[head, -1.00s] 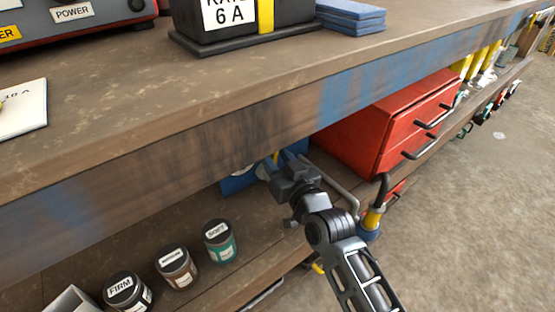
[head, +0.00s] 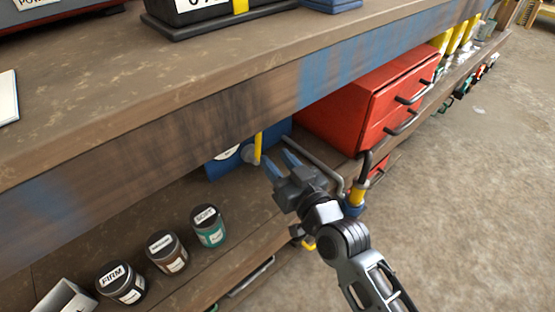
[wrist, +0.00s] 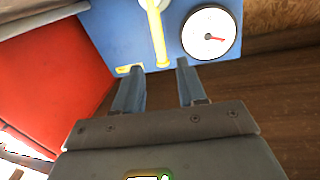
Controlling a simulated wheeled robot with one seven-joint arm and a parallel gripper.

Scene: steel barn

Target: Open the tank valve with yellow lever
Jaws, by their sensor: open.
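The blue tank (head: 226,166) stands on the lower shelf under the bench top, partly hidden by the bench edge in the head view. Its yellow lever (head: 258,147) hangs down from the valve on its front. In the wrist view the yellow lever (wrist: 158,38) shows more fully, pointing down, with a round white gauge (wrist: 209,33) to its right. My gripper (head: 279,165) is open and empty, in front of the tank and a little below the lever. In the wrist view its fingertips (wrist: 159,67) sit either side of the lever's lower end, apart from it.
A red drawer cabinet (head: 350,108) with dark handles is right of the tank. A bent grey pipe (head: 318,165) runs close to my gripper. Several labelled jars, including a green one (head: 208,227), stand on the shelf at left. The bench top (head: 150,85) overhangs the tank.

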